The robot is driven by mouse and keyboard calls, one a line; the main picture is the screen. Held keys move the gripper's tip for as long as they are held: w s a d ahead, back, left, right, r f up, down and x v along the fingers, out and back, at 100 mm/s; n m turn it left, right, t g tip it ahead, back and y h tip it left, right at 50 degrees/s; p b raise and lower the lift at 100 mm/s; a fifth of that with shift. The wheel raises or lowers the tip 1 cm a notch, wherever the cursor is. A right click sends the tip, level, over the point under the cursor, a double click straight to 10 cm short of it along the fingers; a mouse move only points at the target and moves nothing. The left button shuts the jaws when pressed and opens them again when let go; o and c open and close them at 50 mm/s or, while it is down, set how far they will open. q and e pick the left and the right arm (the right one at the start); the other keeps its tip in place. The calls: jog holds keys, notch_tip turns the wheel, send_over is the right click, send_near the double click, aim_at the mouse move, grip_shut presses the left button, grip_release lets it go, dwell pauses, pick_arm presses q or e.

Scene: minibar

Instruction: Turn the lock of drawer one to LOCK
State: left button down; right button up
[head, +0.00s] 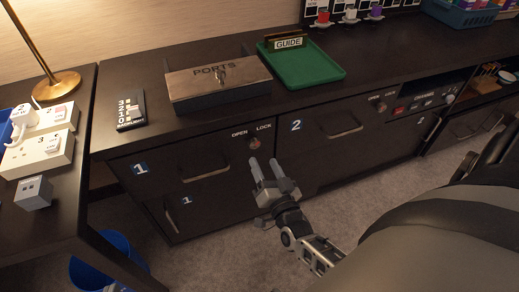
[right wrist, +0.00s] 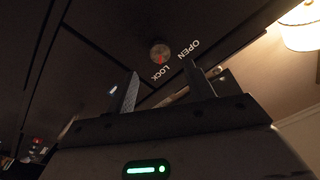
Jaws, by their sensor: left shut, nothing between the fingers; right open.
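Drawer one (head: 160,165) is a dark, shut drawer front marked "1" with a bar handle. Its lock (head: 254,143) is a small round knob below the words OPEN and LOCK. The lock also shows in the right wrist view (right wrist: 160,51), with a red mark on its side toward the word LOCK. My right gripper (head: 266,170) is open and empty, just below and right of the lock in the head view. Its fingers show in the right wrist view (right wrist: 162,85), apart from the knob.
Drawer two (head: 310,160) has its own lock (head: 378,103) to the right. On the counter stand a PORTS box (head: 215,90), a green tray (head: 305,65) and a backlight switch (head: 130,110). A side table (head: 60,215) stands at left, above a blue bin (head: 95,270).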

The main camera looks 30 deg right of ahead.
pick_arm(q)
jog(key=shift+w, duration=0.1)
pick_arm(e)
jog(key=v, duration=0.5)
jog(key=shift+s, duration=0.2)
jog(key=shift+a, duration=0.1)
